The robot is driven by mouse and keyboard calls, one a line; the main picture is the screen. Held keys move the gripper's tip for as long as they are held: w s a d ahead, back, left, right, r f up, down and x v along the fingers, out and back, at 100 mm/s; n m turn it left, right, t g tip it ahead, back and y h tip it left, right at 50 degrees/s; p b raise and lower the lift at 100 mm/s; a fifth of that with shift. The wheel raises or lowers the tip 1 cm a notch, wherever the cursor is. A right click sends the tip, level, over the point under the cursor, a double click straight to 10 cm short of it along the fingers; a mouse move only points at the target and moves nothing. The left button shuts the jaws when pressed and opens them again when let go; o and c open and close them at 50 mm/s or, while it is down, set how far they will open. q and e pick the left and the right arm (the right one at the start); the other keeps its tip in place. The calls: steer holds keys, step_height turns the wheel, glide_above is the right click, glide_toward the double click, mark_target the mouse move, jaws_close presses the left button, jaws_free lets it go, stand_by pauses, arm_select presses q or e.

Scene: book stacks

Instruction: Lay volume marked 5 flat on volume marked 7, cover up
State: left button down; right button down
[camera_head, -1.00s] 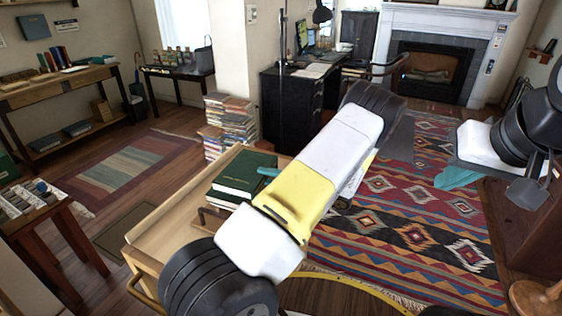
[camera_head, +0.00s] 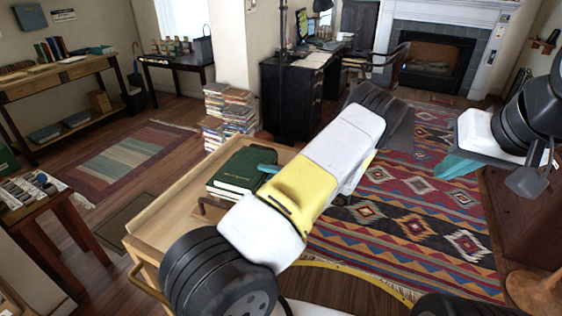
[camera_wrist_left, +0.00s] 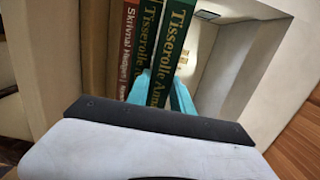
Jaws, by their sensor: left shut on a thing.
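A thick green book (camera_head: 240,168) with gold lettering on its cover lies flat, cover up, on top of a stack on a wooden cart in the head view. My left gripper (camera_head: 268,168) reaches it from the right, with one teal finger over its cover edge. In the left wrist view my left gripper (camera_wrist_left: 161,92) is shut on this green book (camera_wrist_left: 175,40). Its spine reads Tisserolle. A second green Tisserolle book (camera_wrist_left: 147,40) is directly beside it, then a red-brown Skrivnal Haugen book (camera_wrist_left: 127,50). Volume numbers are not readable. My right gripper (camera_head: 457,167) hangs away at the right; its fingertips are unclear.
The wooden cart (camera_head: 160,225) has bare top left of the stack and a raised rim. Piled books (camera_head: 230,112) stand on the floor behind it. A low table (camera_head: 40,215) is at the left, a patterned rug (camera_head: 430,225) at the right.

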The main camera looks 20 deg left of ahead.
arm_select(q)
steer(key=shift+f, duration=0.1)
steer(key=c, duration=1.1)
jaws_free()
steer(key=shift+o, duration=0.2)
steer(key=shift+f, duration=0.1)
steer(key=d, duration=0.7)
steer(key=shift+s, duration=0.25)
jaws_close()
